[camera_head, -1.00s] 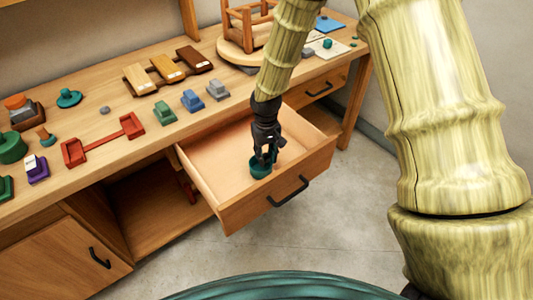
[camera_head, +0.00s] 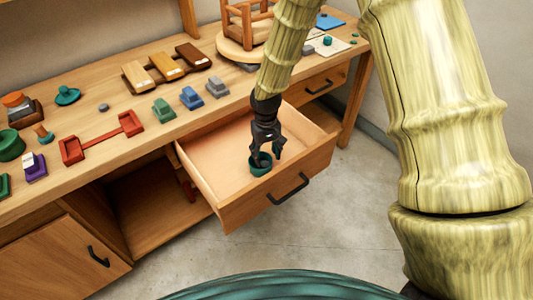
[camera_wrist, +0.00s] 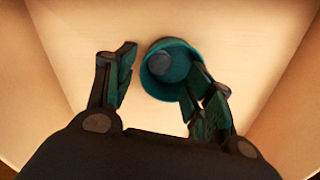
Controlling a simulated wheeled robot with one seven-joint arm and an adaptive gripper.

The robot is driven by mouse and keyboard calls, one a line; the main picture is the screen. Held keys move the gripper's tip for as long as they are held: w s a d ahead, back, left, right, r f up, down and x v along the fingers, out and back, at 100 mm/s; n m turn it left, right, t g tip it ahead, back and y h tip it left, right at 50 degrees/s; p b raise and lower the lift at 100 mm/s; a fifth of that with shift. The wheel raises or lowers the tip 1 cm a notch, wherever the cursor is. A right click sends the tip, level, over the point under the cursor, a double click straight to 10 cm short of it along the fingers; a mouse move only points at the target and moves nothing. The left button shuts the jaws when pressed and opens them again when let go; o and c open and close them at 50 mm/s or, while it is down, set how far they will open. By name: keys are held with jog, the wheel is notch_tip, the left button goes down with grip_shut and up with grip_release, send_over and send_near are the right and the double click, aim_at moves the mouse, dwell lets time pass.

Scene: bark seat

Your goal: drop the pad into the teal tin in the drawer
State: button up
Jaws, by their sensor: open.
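The teal tin (camera_head: 260,168) stands in the open drawer (camera_head: 215,160), towards its front. It also shows in the wrist view (camera_wrist: 150,88), where I look down into its mouth. A round grey pad (camera_wrist: 166,67) is inside the tin. The pad cannot be made out in the head view. My gripper (camera_head: 268,153) points down over the tin, with its fingers spread and nothing between them. In the wrist view (camera_wrist: 160,62) the left finger is clear of the tin and the right finger overlaps its right rim; I cannot tell if they touch.
The drawer's front panel with a black handle (camera_head: 288,190) juts out from the bench. The bench top (camera_head: 95,110) holds a red bracket (camera_head: 103,138), coloured blocks and several small parts. The drawer floor around the tin is bare.

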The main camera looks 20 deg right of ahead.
notch_tip(320, 180, up, 12)
jog(key=shift+f, duration=0.2)
dwell(0.4)
jog(key=shift+r, duration=0.15)
